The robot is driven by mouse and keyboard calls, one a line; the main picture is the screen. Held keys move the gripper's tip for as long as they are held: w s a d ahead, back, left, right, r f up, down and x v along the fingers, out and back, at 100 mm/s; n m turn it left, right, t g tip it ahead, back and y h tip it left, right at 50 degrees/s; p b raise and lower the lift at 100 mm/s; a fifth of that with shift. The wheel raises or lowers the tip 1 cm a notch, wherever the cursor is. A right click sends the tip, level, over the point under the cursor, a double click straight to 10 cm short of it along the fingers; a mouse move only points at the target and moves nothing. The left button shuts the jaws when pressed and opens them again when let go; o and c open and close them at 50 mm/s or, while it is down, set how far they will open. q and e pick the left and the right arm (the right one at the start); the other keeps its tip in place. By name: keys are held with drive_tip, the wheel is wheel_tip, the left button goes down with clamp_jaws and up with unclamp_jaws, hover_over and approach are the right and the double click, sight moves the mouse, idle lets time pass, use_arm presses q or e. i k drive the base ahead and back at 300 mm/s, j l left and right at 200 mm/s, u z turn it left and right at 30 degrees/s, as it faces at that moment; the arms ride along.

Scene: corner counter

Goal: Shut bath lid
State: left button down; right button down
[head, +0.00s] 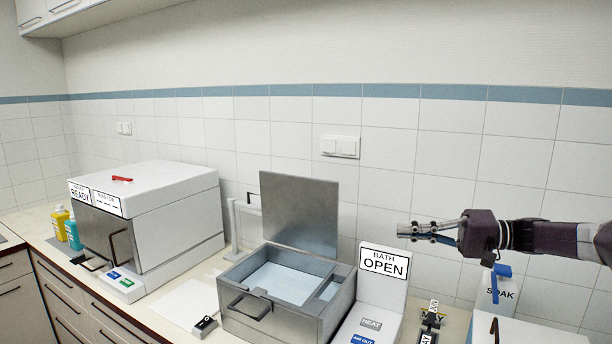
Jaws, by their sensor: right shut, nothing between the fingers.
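The bath (318,316) is a steel box on the counter with a front handle and a pale interior. Its grey metal lid (300,214) stands upright at the back edge, open. A sign beside it reads BATH OPEN (384,263). My right gripper (402,231) reaches in from the right, in the air above the sign and to the right of the lid, apart from both. Its fingers are together with nothing between them. My left gripper is not in view.
A white box-shaped device (160,205) marked READY stands at the left. Yellow (60,220) and teal bottles stand beyond it. A SOAK container (497,290) with a blue clip and a white box (530,330) are at the lower right. The tiled wall is close behind.

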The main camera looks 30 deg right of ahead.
sight(298, 212)
drive_tip(key=i+l, duration=0.2)
drive_tip(key=i, duration=0.2)
drive_tip(key=i+l, duration=0.25)
drive_tip(key=i, duration=0.2)
drive_tip(key=i+l, duration=0.2)
drive_tip(key=i, duration=0.2)
